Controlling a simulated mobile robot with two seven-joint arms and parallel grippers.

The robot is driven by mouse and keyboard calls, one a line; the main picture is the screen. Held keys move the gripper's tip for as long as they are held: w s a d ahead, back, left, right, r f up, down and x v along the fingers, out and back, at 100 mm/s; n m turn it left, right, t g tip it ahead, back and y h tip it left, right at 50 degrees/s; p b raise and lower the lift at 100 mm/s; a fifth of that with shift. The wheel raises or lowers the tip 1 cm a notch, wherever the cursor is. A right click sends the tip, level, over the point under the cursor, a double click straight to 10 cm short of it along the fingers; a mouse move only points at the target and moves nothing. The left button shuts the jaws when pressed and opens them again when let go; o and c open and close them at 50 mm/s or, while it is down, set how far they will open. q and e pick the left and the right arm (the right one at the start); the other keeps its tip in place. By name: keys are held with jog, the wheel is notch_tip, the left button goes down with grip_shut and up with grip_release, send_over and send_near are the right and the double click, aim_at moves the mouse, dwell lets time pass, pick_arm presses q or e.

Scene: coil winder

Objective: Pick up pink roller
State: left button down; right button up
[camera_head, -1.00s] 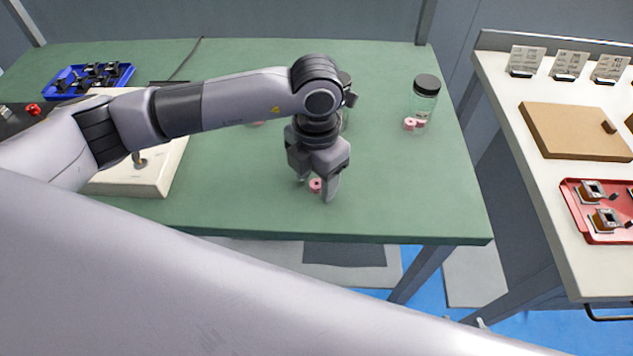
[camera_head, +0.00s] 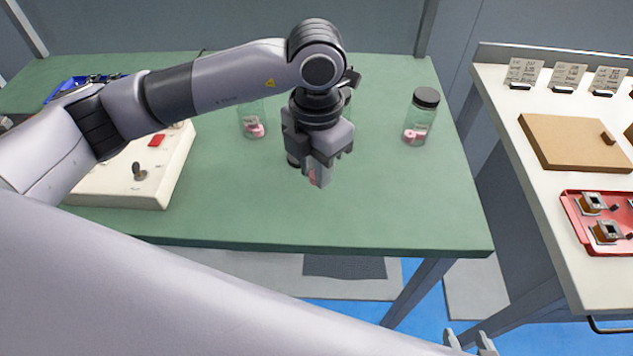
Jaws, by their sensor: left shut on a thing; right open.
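My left gripper (camera_head: 316,176) is shut on a pink roller (camera_head: 312,177) and holds it above the green table. The fingers hide part of the roller. More pink rollers lie in a clear glass jar (camera_head: 252,112) left of the gripper. Others lie in a jar with a black lid (camera_head: 421,117) to the right. Part of another jar shows behind the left wrist. The tips of my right gripper (camera_head: 468,341) show at the bottom edge, apart and empty, in front of the table.
A cream-coloured base (camera_head: 108,190) with a knob and a red button stands on the left of the green table (camera_head: 400,205). A blue tray (camera_head: 62,88) is behind my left arm. A white side table on the right carries a brown board (camera_head: 570,142) and a red tray (camera_head: 600,246).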

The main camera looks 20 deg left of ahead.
pick_arm(q)
notch_tip(320, 180, up, 14)
jog(key=shift+r, duration=0.1)
dwell(0.4)
